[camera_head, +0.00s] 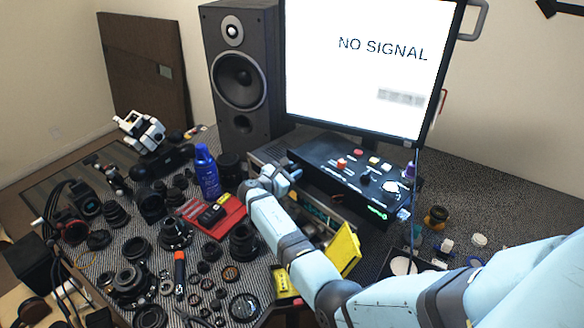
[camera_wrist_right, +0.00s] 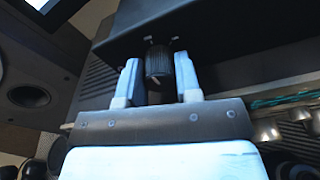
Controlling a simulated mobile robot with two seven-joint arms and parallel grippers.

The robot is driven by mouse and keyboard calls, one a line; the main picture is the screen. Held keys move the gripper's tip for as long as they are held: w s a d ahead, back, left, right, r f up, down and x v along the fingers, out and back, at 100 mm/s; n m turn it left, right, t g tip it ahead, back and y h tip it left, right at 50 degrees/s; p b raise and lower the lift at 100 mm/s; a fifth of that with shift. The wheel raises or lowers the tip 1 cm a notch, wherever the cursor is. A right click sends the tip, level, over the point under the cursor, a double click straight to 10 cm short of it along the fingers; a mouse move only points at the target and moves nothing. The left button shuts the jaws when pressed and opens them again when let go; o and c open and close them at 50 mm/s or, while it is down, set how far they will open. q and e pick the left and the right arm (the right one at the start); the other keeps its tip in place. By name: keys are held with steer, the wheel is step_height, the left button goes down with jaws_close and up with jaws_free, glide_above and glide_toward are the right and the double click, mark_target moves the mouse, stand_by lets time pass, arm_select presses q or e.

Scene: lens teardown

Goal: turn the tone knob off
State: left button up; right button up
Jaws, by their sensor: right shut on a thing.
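A black ribbed knob (camera_wrist_right: 158,62) with a pale mark shows in the right wrist view, on the underside or front of a dark box. I take it for the tone knob; no label is readable there. My right gripper (camera_wrist_right: 158,70) has one pale finger on each side of the knob and is shut on it. In the head view my right gripper (camera_head: 284,174) is at the left front corner of the black control box (camera_head: 316,155). The knob is hidden there by the gripper. My left gripper is out of view.
The box carries coloured buttons and stands below a monitor (camera_head: 365,60) reading NO SIGNAL. A speaker (camera_head: 240,75) is to the left. A blue spray can (camera_head: 207,172), a red tray and many lens parts crowd the table. A yellow lid (camera_head: 343,248) stands beside my right arm.

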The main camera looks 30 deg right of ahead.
stand_by(0.4)
steer(key=o, duration=0.6)
steer(key=shift+d, duration=0.1)
steer(key=shift+s+a, duration=0.1)
steer(key=shift+a, duration=0.3)
steer(key=shift+b+v, duration=0.7)
steer(key=shift+v, duration=5.8)
